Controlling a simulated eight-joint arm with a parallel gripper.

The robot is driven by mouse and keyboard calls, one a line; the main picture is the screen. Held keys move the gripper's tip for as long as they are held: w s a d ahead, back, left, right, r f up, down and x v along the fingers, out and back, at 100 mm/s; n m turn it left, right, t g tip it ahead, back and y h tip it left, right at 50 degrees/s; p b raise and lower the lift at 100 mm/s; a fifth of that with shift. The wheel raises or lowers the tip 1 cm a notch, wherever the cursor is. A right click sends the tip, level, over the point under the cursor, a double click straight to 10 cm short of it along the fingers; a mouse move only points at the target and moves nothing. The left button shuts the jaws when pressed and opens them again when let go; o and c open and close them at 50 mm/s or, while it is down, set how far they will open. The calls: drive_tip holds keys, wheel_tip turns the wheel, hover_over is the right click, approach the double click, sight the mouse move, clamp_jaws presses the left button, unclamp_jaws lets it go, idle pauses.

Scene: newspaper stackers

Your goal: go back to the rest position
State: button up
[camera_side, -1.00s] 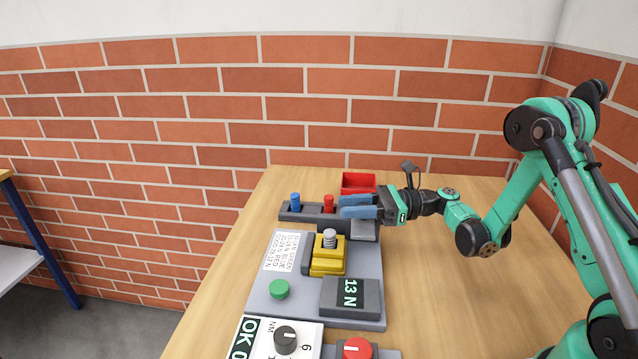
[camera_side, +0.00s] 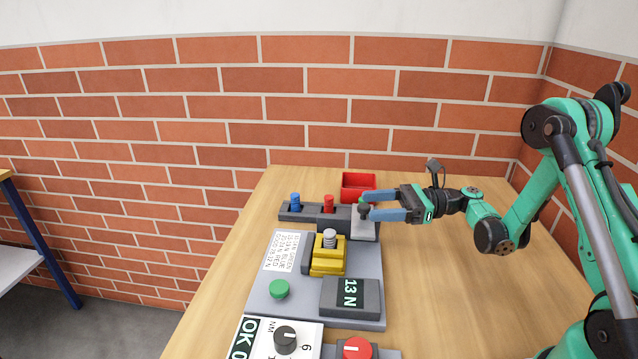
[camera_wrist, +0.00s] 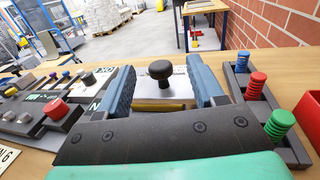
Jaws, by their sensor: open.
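My gripper (camera_side: 374,206) is open and empty, its blue fingers pointing left in the side view. In the wrist view the two fingers (camera_wrist: 159,92) stand wide apart. A black knob (camera_wrist: 160,70) shows between them on a pale plate; in the side view a dark knob (camera_side: 363,211) sits by the fingertips, above a grey block (camera_side: 364,230). I cannot tell whether the fingers touch it. My arm reaches in from the right.
A dark rack (camera_side: 312,213) holds a blue plug (camera_side: 295,202) and a red plug (camera_side: 328,203); the wrist view also shows a green plug (camera_wrist: 279,124). A red bin (camera_side: 358,183) stands behind. A yellow fixture (camera_side: 327,258) is in front. The table's right side (camera_side: 430,290) is clear.

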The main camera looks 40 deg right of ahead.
drive_tip(key=shift+s+d, duration=0.3)
drive_tip(key=shift+d, duration=0.15)
drive_tip(key=a+n+h, duration=0.1)
drive_tip(key=w+a+r+n+g+h, duration=0.1)
drive_tip(key=a+n, duration=0.1)
drive_tip(key=a+n+g+h, duration=0.1)
drive_tip(key=shift+w+a+r+n+h, duration=0.2)
drive_tip(key=shift+w+r+n+h, duration=0.1)
drive_tip(key=shift+r+h, duration=0.1)
drive_tip(key=a+n+h, duration=0.1)
drive_tip(key=s+n+g+h, duration=0.1)
drive_tip(key=n, duration=0.1)
drive_tip(key=a+n+h, duration=0.1)
drive_tip(key=shift+s+a+r+n+g, duration=0.3)
drive_tip(key=shift+s+r+n+g, duration=0.1)
drive_tip(key=s+r+n+t+h, duration=0.1)
drive_tip(key=s+n+h, duration=0.6)
drive_tip(key=n, duration=0.8)
drive_tip(key=shift+s+r+h, duration=0.35)
drive_tip(key=shift+r+h, duration=0.05)
drive_tip(key=shift+h, duration=0.2)
